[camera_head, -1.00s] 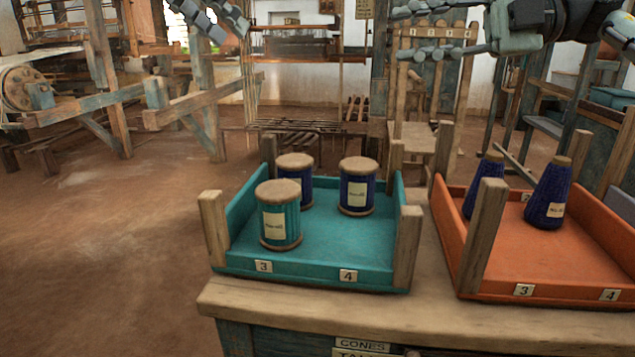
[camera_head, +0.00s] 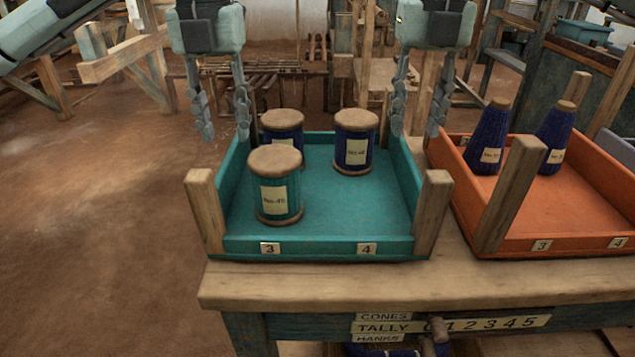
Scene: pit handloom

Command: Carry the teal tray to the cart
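The teal tray (camera_head: 345,205) rests on the wooden table, with a wooden post at each front corner and labels 3 and 4 on its front. It holds a teal spool (camera_head: 275,200) at front left and two dark blue spools, one (camera_head: 283,128) behind it and one (camera_head: 355,145) at back right. My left gripper (camera_head: 223,135) points down at the tray's back left, fingers apart and empty. My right gripper (camera_head: 416,132) points down at the back right, fingers apart and empty. I cannot tell whether the fingers straddle the tray walls. The cart is not identifiable.
An orange tray (camera_head: 575,215) with two dark blue cones (camera_head: 487,140) stands close to the right of the teal tray. The table (camera_head: 330,285) has a bare front strip and a tally board (camera_head: 450,325) below. Open floor (camera_head: 100,220) lies left; loom frames stand behind.

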